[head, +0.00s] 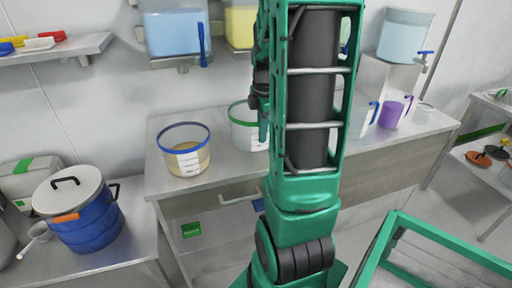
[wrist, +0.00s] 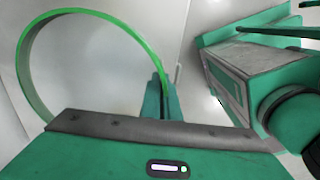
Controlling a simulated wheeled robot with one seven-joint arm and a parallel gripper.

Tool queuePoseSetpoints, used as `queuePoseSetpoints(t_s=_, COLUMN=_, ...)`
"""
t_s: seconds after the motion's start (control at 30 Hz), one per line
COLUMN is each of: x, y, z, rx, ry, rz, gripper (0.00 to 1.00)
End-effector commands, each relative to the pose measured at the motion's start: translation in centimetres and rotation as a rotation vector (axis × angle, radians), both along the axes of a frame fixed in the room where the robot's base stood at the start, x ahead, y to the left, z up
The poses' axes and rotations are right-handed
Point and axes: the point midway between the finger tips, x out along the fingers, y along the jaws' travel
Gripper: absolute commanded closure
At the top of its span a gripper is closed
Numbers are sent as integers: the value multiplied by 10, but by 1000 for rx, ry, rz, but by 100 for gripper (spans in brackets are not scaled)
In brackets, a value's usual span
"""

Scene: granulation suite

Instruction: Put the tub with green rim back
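The tub with green rim (head: 239,122) is a clear tub with a white label, upright at the back of the steel bench, its right side hidden behind my arm. I cannot tell whether its base touches the bench. In the wrist view its green rim (wrist: 88,11) is a large ring at the left. My gripper (wrist: 164,98) has its fingers close together at the right edge of this rim, one on each side of the wall, and looks shut on it. In the head view my gripper (head: 263,122) shows only partly, beside the tub.
A blue-rimmed tub (head: 183,160) with tan contents stands left on the bench (head: 220,181). Purple (head: 391,114) and clear jugs stand to the right. Blue (head: 174,32) and yellow (head: 240,26) containers hang above. A blue lidded pot (head: 88,228) sits at lower left.

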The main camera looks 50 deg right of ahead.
Motion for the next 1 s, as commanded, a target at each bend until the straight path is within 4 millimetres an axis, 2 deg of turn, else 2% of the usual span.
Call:
queuePoseSetpoints(t_s=0.47, x=-1, y=-1, z=-52, rx=1, ry=0, rz=-1, gripper=100)
queuePoseSetpoints(t_s=0.87, x=0, y=-1, z=-57, rx=-1, ry=-2, rz=0, gripper=100)
queuePoseSetpoints(t_s=0.97, x=0, y=-1, z=-57, rx=-1, ry=-2, rz=0, gripper=79)
queuePoseSetpoints(t_s=1.0, x=0, y=-1, z=-57, rx=-1, ry=-2, rz=0, gripper=79)
